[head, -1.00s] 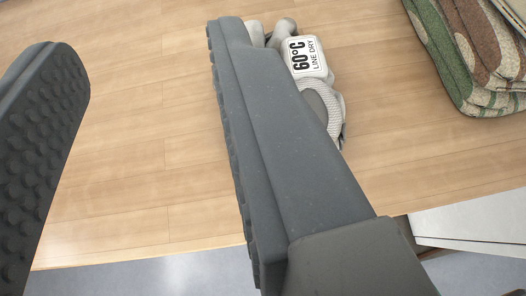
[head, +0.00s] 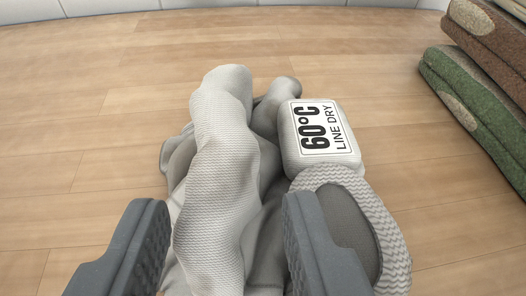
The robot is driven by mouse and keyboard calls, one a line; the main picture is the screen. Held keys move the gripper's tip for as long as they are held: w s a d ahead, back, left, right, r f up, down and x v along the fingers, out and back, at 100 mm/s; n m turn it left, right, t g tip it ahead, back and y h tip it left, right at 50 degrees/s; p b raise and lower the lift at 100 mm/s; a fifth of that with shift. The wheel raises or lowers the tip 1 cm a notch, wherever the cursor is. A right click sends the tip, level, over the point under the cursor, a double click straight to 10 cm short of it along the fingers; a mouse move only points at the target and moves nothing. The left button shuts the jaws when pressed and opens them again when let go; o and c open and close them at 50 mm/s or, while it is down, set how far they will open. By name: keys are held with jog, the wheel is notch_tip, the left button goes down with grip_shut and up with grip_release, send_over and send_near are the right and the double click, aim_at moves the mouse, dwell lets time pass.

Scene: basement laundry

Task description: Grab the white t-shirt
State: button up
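A crumpled white-grey knitted garment (head: 222,150), which may be the white t-shirt, lies in a heap on the wooden surface in the middle of the head view. The right finger overlaps the cloth near the ribbed opening. Whether the fingers touch the cloth, I cannot tell. The garment's nearest part is cut off by the lower edge.
A stack of folded green and brown patterned cloths (head: 480,85) stands at the right. The wooden surface (head: 75,130) is clear to the left and behind the garment. A pale tiled wall or edge (head: 110,6) runs along the back.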

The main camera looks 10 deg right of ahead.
aim_at(219, 168)
jog(key=shift+a+b+x, duration=0.2)
jog(key=shift+b+x, duration=0.7)
jog(key=shift+x, duration=1.8)
grip_shut()
jog(key=shift+r, duration=0.1)
